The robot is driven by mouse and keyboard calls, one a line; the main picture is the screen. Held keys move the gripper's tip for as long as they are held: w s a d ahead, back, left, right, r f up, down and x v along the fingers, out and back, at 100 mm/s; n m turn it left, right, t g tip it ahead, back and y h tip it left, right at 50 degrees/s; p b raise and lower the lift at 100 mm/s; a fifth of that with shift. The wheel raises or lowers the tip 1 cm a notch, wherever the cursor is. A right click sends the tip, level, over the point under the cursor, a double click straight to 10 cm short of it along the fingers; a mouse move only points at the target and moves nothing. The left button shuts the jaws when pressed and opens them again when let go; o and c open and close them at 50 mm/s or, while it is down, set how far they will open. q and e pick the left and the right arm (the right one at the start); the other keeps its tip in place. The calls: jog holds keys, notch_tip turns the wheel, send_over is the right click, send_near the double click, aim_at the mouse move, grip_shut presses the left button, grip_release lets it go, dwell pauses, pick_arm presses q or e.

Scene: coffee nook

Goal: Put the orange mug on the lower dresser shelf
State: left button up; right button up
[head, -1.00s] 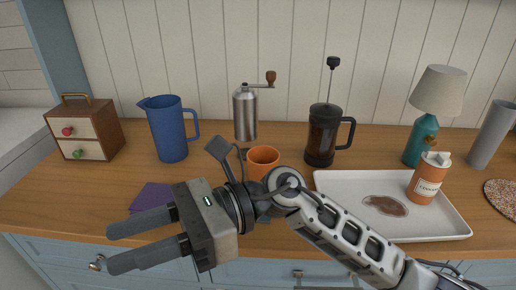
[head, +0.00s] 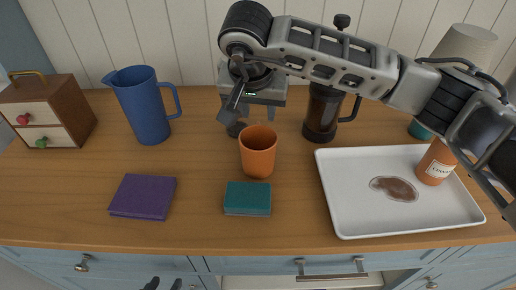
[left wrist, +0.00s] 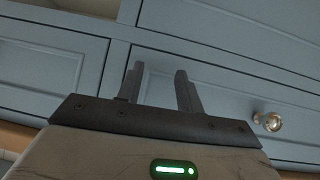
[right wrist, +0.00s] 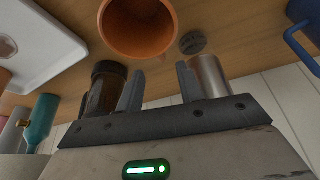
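The orange mug (head: 258,152) stands upright on the wooden counter, behind a teal block; it also shows at the top of the right wrist view (right wrist: 140,22). My right gripper (head: 255,108) is above and behind the mug in the head view, with its fingers mostly hidden. In the right wrist view its fingers (right wrist: 158,82) are apart and empty. My left gripper (head: 164,284) barely shows at the bottom edge. In the left wrist view its fingers (left wrist: 160,88) are apart and empty, facing blue cabinet fronts (left wrist: 225,85). I cannot make out the lower dresser shelf.
A blue pitcher (head: 146,108), small drawer box (head: 50,112), French press (head: 322,112) and metal grinder (right wrist: 210,76) stand around the mug. A purple item (head: 143,196), teal block (head: 247,199) and white tray (head: 345,218) lie in front. Bare counter lies between pitcher and mug.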

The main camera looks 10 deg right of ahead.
aim_at(258, 121)
jog(key=x, duration=0.3)
jog(key=p+x, duration=0.1)
jog(key=x, duration=0.3)
jog(key=shift+a+f+p, duration=0.1)
jog(key=shift+a+p, duration=0.05)
jog(key=shift+p, duration=0.2)
jog(key=shift+w+f, duration=0.3)
jog(key=shift+f, duration=0.25)
grip_shut()
